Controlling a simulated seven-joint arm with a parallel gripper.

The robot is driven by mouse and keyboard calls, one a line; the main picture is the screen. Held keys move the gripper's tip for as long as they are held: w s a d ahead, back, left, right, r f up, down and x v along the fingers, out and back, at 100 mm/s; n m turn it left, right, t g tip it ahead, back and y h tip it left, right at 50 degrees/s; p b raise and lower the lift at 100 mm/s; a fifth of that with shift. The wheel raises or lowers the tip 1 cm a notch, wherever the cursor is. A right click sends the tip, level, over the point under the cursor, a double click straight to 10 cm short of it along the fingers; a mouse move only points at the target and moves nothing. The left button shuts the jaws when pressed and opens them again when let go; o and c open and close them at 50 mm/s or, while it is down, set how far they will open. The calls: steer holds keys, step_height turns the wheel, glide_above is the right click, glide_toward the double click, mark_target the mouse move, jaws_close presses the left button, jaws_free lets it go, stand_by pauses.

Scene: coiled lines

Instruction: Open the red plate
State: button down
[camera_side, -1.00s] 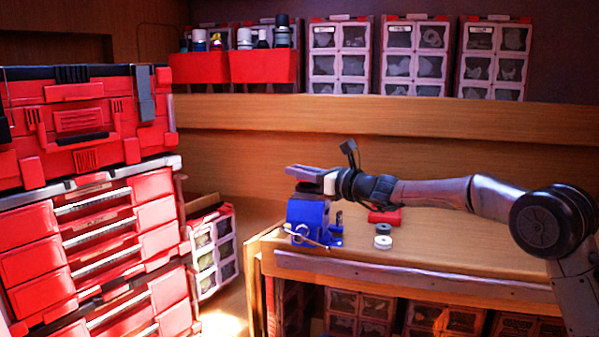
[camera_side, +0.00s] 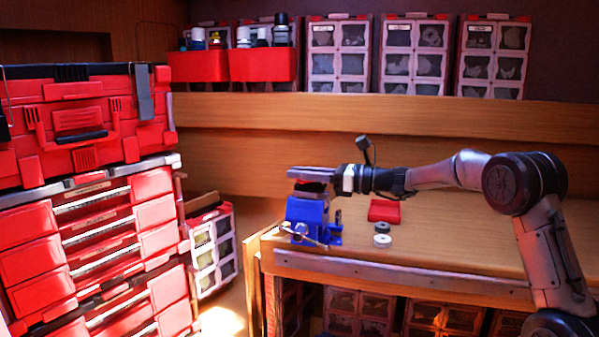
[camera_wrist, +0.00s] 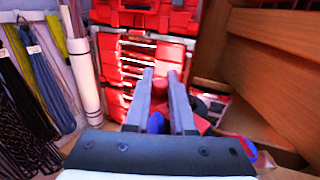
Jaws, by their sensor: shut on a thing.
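A small red square plate (camera_side: 384,211) lies on the wooden bench, apart from my gripper. My gripper (camera_side: 292,174) points left above a blue vise (camera_side: 308,215) near the bench's left end. A dark and red piece (camera_side: 310,188) sits between the fingers and the vise body. In the wrist view my gripper (camera_wrist: 160,75) shows two parallel fingers with a narrow gap and reddish surface between them. The fingers are shut on a reddish part at the vise top, though its outline is unclear. The blue vise shows partly below the fingers in the wrist view (camera_wrist: 156,123).
Two small discs, one dark (camera_side: 382,227) and one white (camera_side: 382,240), lie right of the vise. A red tool chest (camera_side: 85,215) stands at the left. Red bins (camera_side: 263,66) and parts cabinets line the shelf.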

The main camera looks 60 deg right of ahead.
steer(key=shift+s+a+n+g+y, duration=0.1)
steer(key=shift+s+n+g+y, duration=0.55)
steer(key=shift+n+g+y, duration=1)
steer(key=shift+s+n+g+y, duration=0.7)
steer(key=shift+n+g+y, duration=0.65)
steer(key=shift+y, duration=0.55)
steer(key=shift+s+a+n+g+y, duration=0.1)
steer(key=shift+s+n+g+y, duration=0.55)
steer(key=shift+n+g+y, duration=0.95)
steer(key=shift+s+y, duration=0.1)
steer(key=shift+y, duration=0.15)
steer(key=c, duration=0.8)
jaws_free()
steer(key=shift+d, duration=0.1)
steer(key=r, duration=0.2)
steer(key=s+d+r, duration=0.1)
steer(key=r, duration=0.1)
steer(key=d+r, duration=0.1)
steer(key=r, duration=0.2)
steer(key=shift+s+d, duration=0.15)
steer(key=shift+d, duration=0.1)
